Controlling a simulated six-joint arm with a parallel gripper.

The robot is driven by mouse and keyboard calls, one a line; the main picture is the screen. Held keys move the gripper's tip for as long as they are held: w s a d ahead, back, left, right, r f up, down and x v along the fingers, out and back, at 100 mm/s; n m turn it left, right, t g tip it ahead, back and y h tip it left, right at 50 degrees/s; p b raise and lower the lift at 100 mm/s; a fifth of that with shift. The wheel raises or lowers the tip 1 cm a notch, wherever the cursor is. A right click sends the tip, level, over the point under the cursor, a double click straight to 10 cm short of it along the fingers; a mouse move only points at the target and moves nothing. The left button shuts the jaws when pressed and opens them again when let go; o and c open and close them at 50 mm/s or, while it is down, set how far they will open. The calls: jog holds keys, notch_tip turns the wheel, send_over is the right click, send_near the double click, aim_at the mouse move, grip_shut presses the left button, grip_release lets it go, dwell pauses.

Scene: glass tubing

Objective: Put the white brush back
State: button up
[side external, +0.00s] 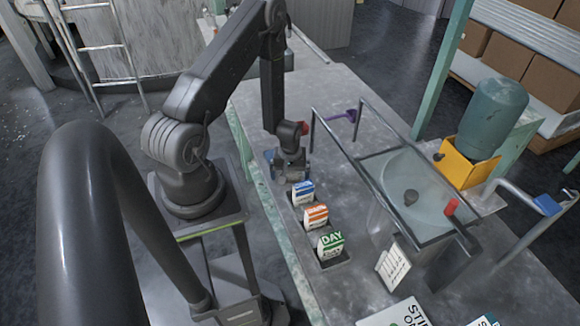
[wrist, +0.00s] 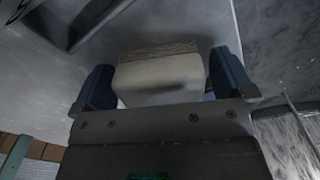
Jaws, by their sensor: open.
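My gripper (side external: 288,172) points down over the bench, just behind the row of small labelled boxes. In the wrist view its two blue fingers are apart, one on each side of a pale, whitish block (wrist: 160,80) with a brownish, rough strip along its top edge. This looks like the white brush, but I cannot be sure. The left finger is close beside the block, and a narrow gap shows at the right finger. Whether either finger touches it is unclear. In the side view I cannot make out the block at the gripper.
Blue (side external: 303,192), orange (side external: 316,216) and green "DAY" (side external: 331,244) labelled boxes stand in a row before the gripper. A railed glass-like basin (side external: 400,185) is to the right. A purple object (side external: 345,116) lies behind. A green tank (side external: 492,115) stands on a yellow stand (side external: 465,163).

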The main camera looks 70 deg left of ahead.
jog(key=w+d+r+m+t, duration=0.1)
jog(key=d+r+m, duration=0.15)
jog(key=r, duration=0.75)
jog(key=w+d+r+m+t+y, duration=0.15)
jog(key=d+r, duration=0.25)
jog(key=r, duration=0.6)
jog(key=w+d+r+m+h, duration=0.1)
jog(key=d+r+m, duration=0.15)
jog(key=r, duration=0.75)
jog(key=s+d+r+m+t, duration=0.3)
jog(key=s+d+r+m, duration=0.4)
jog(key=s+d+r, duration=0.3)
notch_tip(320, 180, up, 3)
jog(key=shift+s+d+r, duration=0.2)
jog(key=shift+s+d, duration=0.15)
jog(key=shift+d, duration=0.85)
